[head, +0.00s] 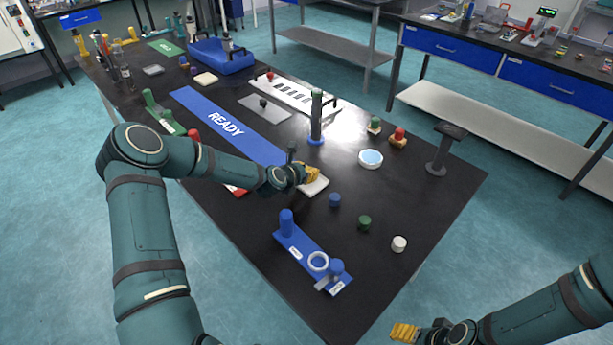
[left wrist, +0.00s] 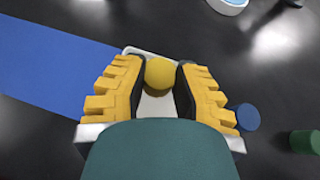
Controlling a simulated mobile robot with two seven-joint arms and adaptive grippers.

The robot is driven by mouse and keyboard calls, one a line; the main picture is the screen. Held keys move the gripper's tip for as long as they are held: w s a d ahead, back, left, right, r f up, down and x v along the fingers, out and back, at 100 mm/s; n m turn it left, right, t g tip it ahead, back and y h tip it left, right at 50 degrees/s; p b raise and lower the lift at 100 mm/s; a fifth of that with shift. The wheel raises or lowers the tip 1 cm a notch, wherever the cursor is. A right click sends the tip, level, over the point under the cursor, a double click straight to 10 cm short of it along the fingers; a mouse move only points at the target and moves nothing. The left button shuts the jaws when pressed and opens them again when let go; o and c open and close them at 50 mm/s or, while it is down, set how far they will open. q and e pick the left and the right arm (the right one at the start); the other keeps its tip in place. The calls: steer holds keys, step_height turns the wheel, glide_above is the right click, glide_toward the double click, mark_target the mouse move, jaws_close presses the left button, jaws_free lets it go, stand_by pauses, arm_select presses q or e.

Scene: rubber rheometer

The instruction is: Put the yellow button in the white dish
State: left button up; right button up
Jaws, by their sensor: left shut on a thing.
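My left gripper (head: 311,174) is shut on the yellow button (left wrist: 160,73). In the left wrist view the button sits between the two black-lined yellow fingers (left wrist: 158,88). In the head view I cannot tell the button from the fingers. A small pale square tray (head: 317,188) is below the gripper; its white rim also shows in the left wrist view (left wrist: 130,51). A round white dish with a light blue inside (head: 370,158) stands to the right of the gripper, apart from it. My right gripper (head: 404,333) is at the bottom, off the table; its opening is unclear.
Blue (head: 335,200), green (head: 364,222) and white (head: 399,244) buttons stand on the black table. A blue fixture (head: 312,260) is in front. A green post on a blue base (head: 316,125) stands behind the gripper. A dark stand (head: 444,150) is at right.

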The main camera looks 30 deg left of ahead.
arm_select(q)
steer(key=shift+f, duration=0.95)
steer(key=shift+f+b, duration=0.2)
steer(key=shift+b, duration=0.1)
steer(key=o, duration=0.9)
steer(key=shift+r, duration=0.1)
steer(key=shift+r+p, duration=0.2)
steer(key=shift+p, duration=0.1)
steer(key=p+v, duration=0.1)
steer(key=v, duration=1.1)
